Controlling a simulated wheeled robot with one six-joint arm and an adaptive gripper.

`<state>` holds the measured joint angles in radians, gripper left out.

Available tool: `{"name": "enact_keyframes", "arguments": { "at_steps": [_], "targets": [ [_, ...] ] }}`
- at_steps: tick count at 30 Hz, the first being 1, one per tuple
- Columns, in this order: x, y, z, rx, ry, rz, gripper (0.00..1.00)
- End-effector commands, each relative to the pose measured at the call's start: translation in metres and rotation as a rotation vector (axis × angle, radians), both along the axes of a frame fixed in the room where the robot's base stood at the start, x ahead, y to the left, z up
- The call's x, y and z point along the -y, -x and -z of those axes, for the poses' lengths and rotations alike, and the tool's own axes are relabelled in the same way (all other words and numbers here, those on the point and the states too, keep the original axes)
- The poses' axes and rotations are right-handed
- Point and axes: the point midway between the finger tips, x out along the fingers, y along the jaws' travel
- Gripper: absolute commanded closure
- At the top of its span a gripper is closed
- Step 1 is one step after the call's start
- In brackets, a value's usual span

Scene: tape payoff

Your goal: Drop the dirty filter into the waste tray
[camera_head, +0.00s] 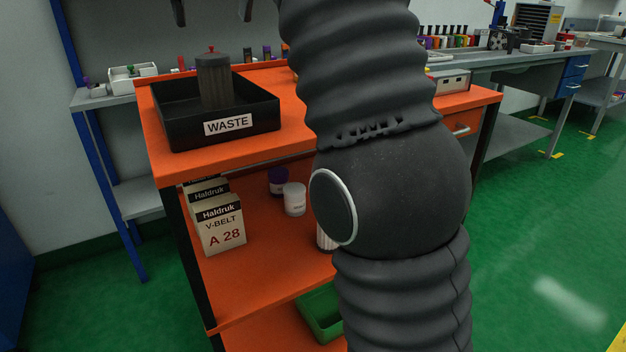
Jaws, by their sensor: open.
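The dirty filter (215,84), a dark grey pleated cylinder with a grey cap and a small red knob, stands upright inside the black waste tray (172,137). The tray has a white WASTE label on its front wall and sits on the orange top of the cart. The two fingertips of my gripper (212,11) show at the top edge, spread apart, above the filter and clear of it. The rest of the gripper is out of frame. The lower part of the filter is hidden by the tray's front wall.
My dark arm covers the middle right. The orange cart's (260,260) shelf holds V-belt boxes (222,232), a white jar (295,199), a purple-lidded jar (279,182) and a pale pleated cylinder (325,238), partly hidden. A green bin (322,314) sits lower. Benches stand behind.

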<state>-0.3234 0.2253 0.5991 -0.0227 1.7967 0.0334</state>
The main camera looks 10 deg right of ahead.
Motion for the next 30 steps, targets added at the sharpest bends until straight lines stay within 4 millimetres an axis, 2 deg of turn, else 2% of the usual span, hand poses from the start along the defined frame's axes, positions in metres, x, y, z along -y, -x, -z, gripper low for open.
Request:
{"name": "enact_keyframes", "arguments": {
  "at_steps": [12,30],
  "targets": [
    [0.003,0.012,-0.023,0.002,-0.001,0.000,0.13],
    [0.005,0.016,-0.027,0.002,-0.001,0.000,0.13]
  ]
}}
